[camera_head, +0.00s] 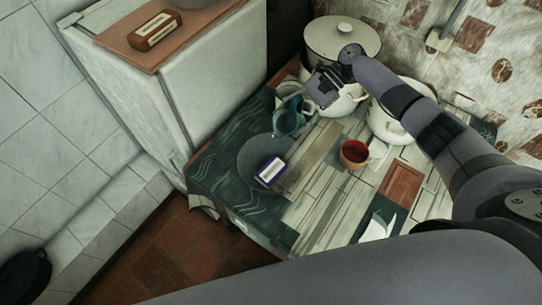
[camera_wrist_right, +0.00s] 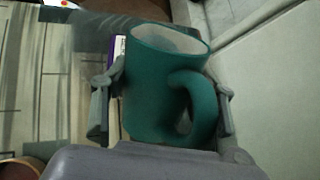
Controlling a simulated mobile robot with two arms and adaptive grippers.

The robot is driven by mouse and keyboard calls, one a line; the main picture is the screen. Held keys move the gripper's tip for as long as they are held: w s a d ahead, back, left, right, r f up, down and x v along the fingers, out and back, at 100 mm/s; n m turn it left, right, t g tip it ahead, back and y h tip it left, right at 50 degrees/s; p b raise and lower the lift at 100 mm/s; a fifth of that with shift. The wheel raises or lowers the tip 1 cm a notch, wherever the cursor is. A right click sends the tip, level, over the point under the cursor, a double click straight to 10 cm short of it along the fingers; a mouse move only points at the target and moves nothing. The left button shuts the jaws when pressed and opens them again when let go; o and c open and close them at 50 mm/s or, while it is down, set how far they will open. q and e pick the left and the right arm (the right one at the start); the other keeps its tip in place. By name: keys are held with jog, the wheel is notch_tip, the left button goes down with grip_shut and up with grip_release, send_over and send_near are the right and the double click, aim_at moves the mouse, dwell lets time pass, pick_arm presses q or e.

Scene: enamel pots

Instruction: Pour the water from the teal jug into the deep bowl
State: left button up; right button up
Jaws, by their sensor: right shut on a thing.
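The teal jug (camera_head: 289,120) is at the left end of my right gripper (camera_head: 300,108), over the dark end of the table. In the right wrist view the jug (camera_wrist_right: 158,90) sits between the two fingers of the gripper (camera_wrist_right: 163,103), which are shut on it. Its handle faces the camera and its pale inside shows at the top. I cannot make out the water level. A white rounded vessel (camera_head: 345,104) is partly hidden under the gripper, and a wider white vessel (camera_head: 384,124) is beside it. I cannot tell which is the deep bowl. My left gripper is not visible.
A lidded cream pot (camera_head: 340,38) stands behind the gripper near the wall. A red-brown cup (camera_head: 354,153) and a purple-and-white box (camera_head: 270,170) are on the table. A white cabinet (camera_head: 205,75) stands close on the left. The table's front middle is fairly clear.

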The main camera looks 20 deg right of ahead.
jog(key=shift+s+a+t+h+p, duration=0.1)
jog(key=shift+s+t+h+p, duration=0.15)
jog(key=shift+t+h+p, duration=0.35)
jog(key=shift+a+f+p, duration=0.1)
jog(key=shift+f+p, duration=0.1)
jog(key=shift+p, duration=0.25)
jog(key=shift+f+n+t+h+p, duration=0.25)
jog(key=shift+n+t+h+p, duration=0.05)
jog(key=shift+h, duration=0.4)
